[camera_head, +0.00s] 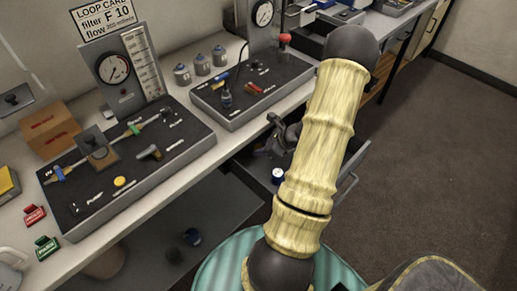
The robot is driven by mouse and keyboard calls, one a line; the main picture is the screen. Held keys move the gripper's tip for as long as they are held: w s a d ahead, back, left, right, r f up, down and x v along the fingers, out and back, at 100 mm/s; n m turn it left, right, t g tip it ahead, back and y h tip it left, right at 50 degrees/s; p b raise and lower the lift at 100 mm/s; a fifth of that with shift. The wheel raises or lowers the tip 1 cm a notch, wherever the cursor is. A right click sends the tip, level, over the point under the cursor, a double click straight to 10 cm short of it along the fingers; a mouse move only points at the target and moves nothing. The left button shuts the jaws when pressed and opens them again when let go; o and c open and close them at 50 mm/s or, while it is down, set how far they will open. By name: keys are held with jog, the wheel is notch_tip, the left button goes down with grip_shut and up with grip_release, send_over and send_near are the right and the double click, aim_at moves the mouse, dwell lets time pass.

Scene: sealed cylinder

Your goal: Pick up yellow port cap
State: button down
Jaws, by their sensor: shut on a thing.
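A round yellow cap (120,182) lies on the dark panel of the left station (140,205), near its front edge. My wrapped tan arm crosses the right of the view and hides much of what is behind it. What looks like my dark gripper (275,132) shows just left of the arm, in front of the bench edge and below the right station. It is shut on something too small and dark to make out. It is well to the right of the yellow cap and apart from it.
The left station carries a gauge (115,68), a rod and fittings. The right station (250,88) holds small tools. Red (34,214) and green (47,247) tags and a brown box (50,130) are at left. A drawer below (348,160) stands open. Floor at right is clear.

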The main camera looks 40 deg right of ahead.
jog(key=s+d+r, duration=0.2)
jog(key=s, duration=0.2)
jog(key=s+d+r, duration=0.2)
jog(key=s, duration=0.1)
jog(key=s+d+r, duration=0.2)
jog(key=s+r, duration=0.1)
jog(key=s, duration=0.1)
jog(key=shift+s+p, duration=0.3)
